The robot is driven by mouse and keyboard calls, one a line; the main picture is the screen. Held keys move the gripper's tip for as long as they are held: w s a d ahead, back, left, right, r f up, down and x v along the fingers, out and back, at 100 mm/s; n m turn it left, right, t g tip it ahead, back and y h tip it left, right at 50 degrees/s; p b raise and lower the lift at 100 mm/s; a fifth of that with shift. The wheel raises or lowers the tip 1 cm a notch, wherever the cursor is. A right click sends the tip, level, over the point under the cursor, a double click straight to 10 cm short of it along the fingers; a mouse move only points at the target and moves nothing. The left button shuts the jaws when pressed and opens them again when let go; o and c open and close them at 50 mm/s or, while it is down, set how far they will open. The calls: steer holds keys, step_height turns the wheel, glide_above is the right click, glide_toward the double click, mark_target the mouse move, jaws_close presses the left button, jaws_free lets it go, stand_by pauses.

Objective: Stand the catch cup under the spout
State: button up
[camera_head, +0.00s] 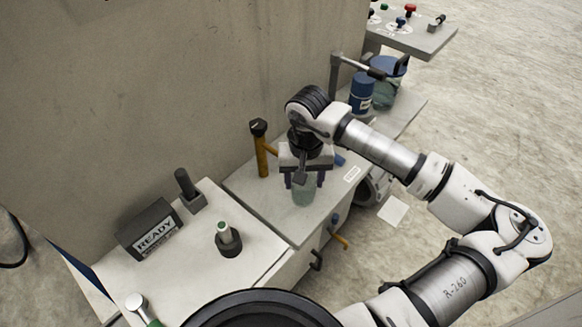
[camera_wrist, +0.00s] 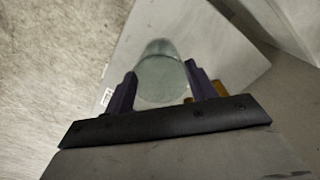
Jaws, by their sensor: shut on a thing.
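The catch cup (camera_head: 303,197), a pale green see-through cup, is between the fingers of my gripper (camera_head: 304,182), over the grey bench top. In the wrist view the cup (camera_wrist: 160,80) sits between the two dark fingers of my gripper (camera_wrist: 160,70), which are shut on it. I cannot tell whether its base touches the bench. An orange post (camera_head: 262,160) with a black top and a slanting side branch stands just left of my gripper; it may be the spout. It is partly hidden, and the wrist view shows a bit of orange (camera_wrist: 217,88) by the right finger.
The bench top (camera_head: 262,195) runs along a wall. A blue canister (camera_head: 362,92) and a grey stand (camera_head: 335,75) are behind my arm. Bench space left of the cup is clear.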

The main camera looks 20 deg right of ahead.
steer(key=shift+w+a, duration=0.45)
steer(key=shift+w, duration=0.1)
steer(key=shift+w+a+r+p, duration=0.1)
steer(key=shift+w+a+p, duration=0.3)
steer(key=shift+w+p, duration=0.15)
steer(key=shift+w+a+p, duration=0.4)
steer(key=shift+w, duration=0.25)
steer(key=shift+s+d+f, duration=0.1)
steer(key=shift+f, duration=0.8)
steer(key=shift+f, duration=0.2)
steer(key=o, duration=1.3)
steer(key=shift+o, duration=0.2)
